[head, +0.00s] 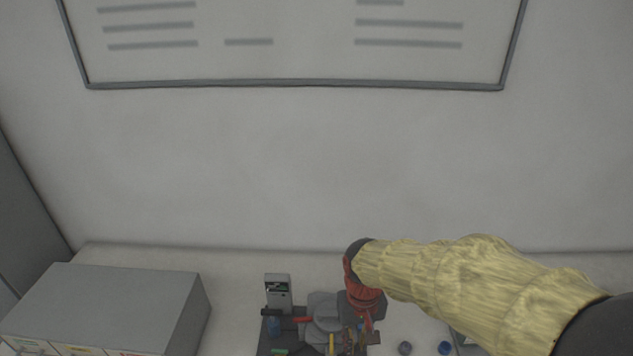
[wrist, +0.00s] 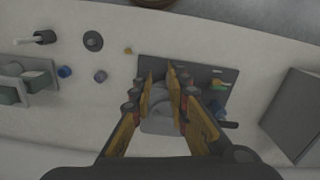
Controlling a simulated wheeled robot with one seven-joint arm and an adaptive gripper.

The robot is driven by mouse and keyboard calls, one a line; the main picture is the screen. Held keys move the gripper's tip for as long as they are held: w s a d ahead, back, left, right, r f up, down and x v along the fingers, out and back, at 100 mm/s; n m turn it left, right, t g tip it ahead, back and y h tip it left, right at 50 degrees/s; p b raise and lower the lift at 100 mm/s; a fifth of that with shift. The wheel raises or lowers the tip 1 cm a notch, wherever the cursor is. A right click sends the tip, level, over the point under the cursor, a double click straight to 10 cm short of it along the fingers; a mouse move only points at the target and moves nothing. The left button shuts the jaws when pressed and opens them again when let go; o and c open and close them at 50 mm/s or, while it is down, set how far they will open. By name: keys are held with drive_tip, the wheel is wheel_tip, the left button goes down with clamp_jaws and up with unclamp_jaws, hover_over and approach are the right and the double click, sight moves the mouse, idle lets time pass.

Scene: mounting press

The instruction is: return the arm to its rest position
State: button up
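My arm, in a pale yellow sleeve (head: 480,285), reaches in from the lower right of the head view and bends down over the bench. My gripper (wrist: 161,76) points down above the grey press (wrist: 160,122). Its two orange-yellow fingers stand apart, and I see nothing held between them. The press shows partly in the head view (head: 322,310), with my gripper in front of its right side. I cannot tell from these views how high the fingertips are above it.
A grey drawer cabinet (head: 110,300) stands at the left of the bench. Small round pieces, one dark (head: 405,348) and one blue (head: 445,348), lie to the right. A framed board (head: 300,45) hangs on the wall.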

drive_tip(key=s+d+r+m+t+b, duration=0.1)
drive_tip(key=s+d+r+t+b, duration=0.4)
drive_tip(key=s+d+b, duration=0.4)
drive_tip(key=shift+s+d+r+m+t+b, duration=0.4)
drive_tip(key=shift+s+r+b, duration=0.3)
drive_tip(key=shift+s, duration=0.45)
drive_tip(key=shift+o, duration=0.2)
